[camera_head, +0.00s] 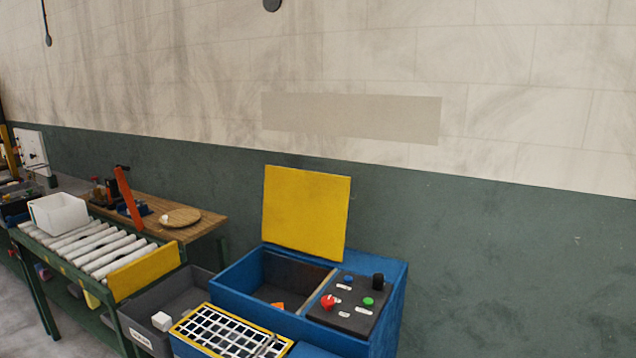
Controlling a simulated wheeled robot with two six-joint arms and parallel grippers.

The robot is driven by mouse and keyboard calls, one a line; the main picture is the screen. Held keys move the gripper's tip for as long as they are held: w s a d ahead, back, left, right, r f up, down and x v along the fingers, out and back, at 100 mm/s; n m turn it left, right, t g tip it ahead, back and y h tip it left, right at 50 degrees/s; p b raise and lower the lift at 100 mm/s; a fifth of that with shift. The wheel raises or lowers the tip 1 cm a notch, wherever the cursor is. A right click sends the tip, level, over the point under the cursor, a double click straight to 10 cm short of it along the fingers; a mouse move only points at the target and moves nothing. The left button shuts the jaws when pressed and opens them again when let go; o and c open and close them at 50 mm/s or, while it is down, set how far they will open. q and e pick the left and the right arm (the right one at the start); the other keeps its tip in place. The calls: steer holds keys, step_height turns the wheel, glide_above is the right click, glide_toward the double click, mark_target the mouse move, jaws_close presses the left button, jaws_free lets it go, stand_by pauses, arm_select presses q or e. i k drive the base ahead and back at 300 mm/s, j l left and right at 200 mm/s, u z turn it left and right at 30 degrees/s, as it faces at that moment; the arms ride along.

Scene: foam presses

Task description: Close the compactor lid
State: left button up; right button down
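The compactor (393,301) is a blue box at the lower middle of the head view. Its yellow lid (305,212) stands upright, open, at the back edge of the box. The open chamber (285,280) shows dark walls, with a small orange piece (278,306) inside. A dark control panel (352,304) on its right side carries a red button (328,301), a green button (368,301), a blue button (348,278) and a black knob (378,281). Neither of my grippers shows in this view.
A yellow-framed grid (225,331) is in front of the compactor. A grey bin (190,296) with a white block (161,321) stands to its left. Further left are a roller conveyor (95,247) with a white tub (60,214) and a wooden bench (205,222). A wall rises behind.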

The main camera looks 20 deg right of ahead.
mark_target(305, 212)
steer(key=k+l+u, duration=0.15)
steer(key=l, duration=0.25)
steer(key=k+l+u, duration=0.15)
steer(key=l, duration=0.25)
steer(key=k+l+u, duration=0.2)
steer(key=l, duration=0.15)
steer(key=l+u, duration=0.5)
steer(key=l, duration=0.9)
steer(key=i+l, duration=0.1)
steer(key=l, duration=0.25)
steer(key=i+l+u, duration=0.1)
steer(key=l, duration=0.7)
steer(key=i+u, duration=0.05)
